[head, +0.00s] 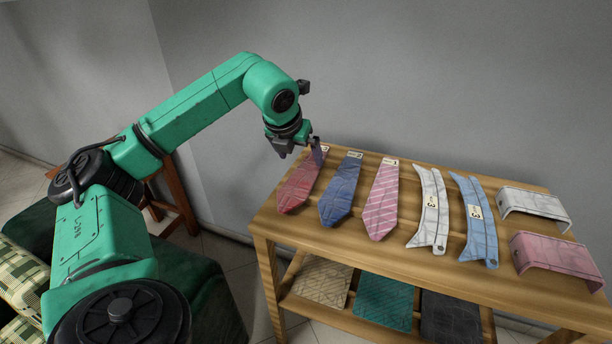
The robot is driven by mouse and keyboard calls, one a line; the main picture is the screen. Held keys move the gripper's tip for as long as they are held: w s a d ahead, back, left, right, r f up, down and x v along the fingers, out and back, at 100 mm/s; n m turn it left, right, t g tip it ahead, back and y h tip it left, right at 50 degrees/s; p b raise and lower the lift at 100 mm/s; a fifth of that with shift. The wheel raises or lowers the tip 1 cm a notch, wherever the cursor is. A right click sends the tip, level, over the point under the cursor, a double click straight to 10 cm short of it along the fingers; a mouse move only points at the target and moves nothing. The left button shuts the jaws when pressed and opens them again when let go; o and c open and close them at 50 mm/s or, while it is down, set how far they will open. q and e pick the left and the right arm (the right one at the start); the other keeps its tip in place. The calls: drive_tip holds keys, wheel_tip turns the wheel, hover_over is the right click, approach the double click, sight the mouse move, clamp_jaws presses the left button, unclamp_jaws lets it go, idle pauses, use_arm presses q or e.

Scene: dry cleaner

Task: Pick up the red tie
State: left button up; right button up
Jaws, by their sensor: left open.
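The red tie (298,188) lies flat at the left end of the wooden table (412,261), its wide end toward the front. My left gripper (300,155) is over the far, narrow end of the red tie, with its fingers pointing down. It is open, and part of that end is hidden behind it. I cannot tell whether the fingers touch the tie. My right gripper is not in view.
Right of the red tie lie a blue tie (340,192), a pink striped tie (381,203), white and blue collars (429,210) (474,222), and white and pink cuffs (534,203) (555,254). Folded cloths (384,301) lie on the lower shelf. A grey wall (400,80) stands behind.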

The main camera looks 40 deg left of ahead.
sight(306, 172)
use_arm(q)
drive_tip(key=x, duration=0.6)
drive_tip(key=shift+f, duration=0.2)
drive_tip(key=shift+s+d, duration=0.1)
drive_tip(key=c, duration=1.2)
